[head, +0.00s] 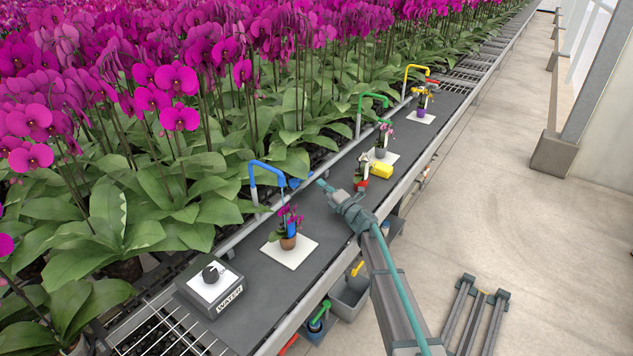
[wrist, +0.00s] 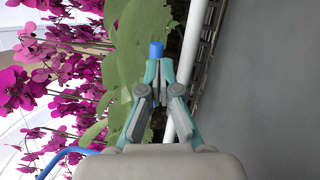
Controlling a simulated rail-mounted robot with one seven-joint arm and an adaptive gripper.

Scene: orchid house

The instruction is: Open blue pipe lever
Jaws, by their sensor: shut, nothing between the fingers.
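The blue pipe (head: 266,168) arches up from the rail at the back of the dark bench. Its blue lever (head: 293,183) is at the pipe's right side, near the outlet. My gripper (head: 321,185) is shut and empty, a little to the right of the lever in the head view. In the wrist view the fingertips (wrist: 158,68) are together. A blue cylindrical end (wrist: 157,49) shows just past them; I cannot tell whether they touch it. The curved blue pipe (wrist: 66,156) shows at the lower left there.
A potted orchid (head: 288,238) stands on a white square below the pipe. A green pipe (head: 371,99) and yellow pipe (head: 414,69) stand farther along. A yellow block (head: 382,170) lies beyond my gripper.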

